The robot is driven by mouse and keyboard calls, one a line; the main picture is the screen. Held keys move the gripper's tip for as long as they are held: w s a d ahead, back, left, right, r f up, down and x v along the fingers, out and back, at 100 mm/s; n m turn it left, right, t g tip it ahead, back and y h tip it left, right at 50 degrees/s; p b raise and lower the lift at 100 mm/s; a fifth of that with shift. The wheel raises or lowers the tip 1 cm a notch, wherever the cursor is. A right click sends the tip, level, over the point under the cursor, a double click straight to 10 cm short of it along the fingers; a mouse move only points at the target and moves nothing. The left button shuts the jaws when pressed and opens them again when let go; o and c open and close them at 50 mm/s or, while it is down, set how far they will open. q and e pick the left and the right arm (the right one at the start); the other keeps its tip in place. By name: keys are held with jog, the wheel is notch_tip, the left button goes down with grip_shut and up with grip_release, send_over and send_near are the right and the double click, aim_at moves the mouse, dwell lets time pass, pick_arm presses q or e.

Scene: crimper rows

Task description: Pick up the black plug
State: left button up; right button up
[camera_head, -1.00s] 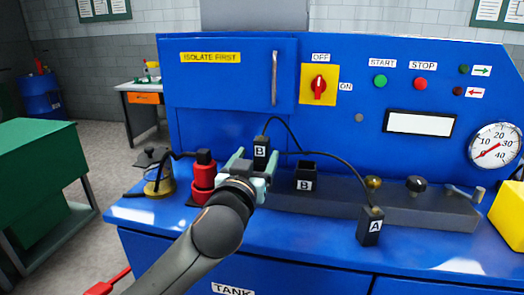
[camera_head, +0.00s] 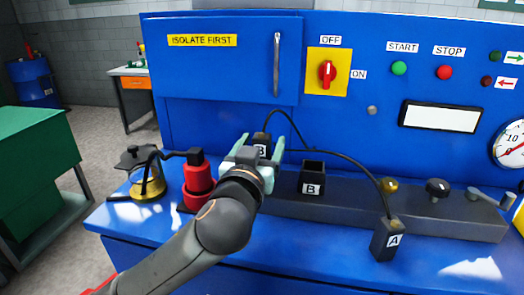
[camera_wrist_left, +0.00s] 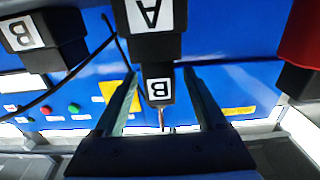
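A black plug labelled B (camera_head: 261,139) with a cable at its top stands upright at the back of the blue bench. My left gripper (camera_head: 256,156) is around it, fingers apart, and hides its lower part. In the left wrist view this plug (camera_wrist_left: 158,86) lies between the two fingers (camera_wrist_left: 161,98), with gaps on both sides. It meets a black socket labelled A (camera_wrist_left: 150,18). Another black plug labelled A (camera_head: 387,241) stands or hangs at the front right on a cable. My right gripper is not in view.
An empty black socket labelled B (camera_head: 312,181) is just right of my left gripper. A red stacked cylinder (camera_head: 197,182) stands close on its left, with a glass pot (camera_head: 148,181) beyond. The blue panel (camera_head: 230,75) rises behind. Cables arc over the bench.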

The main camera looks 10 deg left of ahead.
aim_at(262, 136)
pick_arm(q)
grip_shut()
dwell(0.4)
jog(key=shift+r, duration=0.1)
jog(key=r, duration=0.3)
jog(key=shift+s+r, duration=0.2)
jog(key=shift+r, duration=0.15)
jog(key=s+r, duration=0.9)
jog(key=s, duration=0.4)
jog(key=shift+s+a+b, duration=0.25)
jog(key=shift+a+b, duration=0.1)
jog(key=shift+a, duration=0.05)
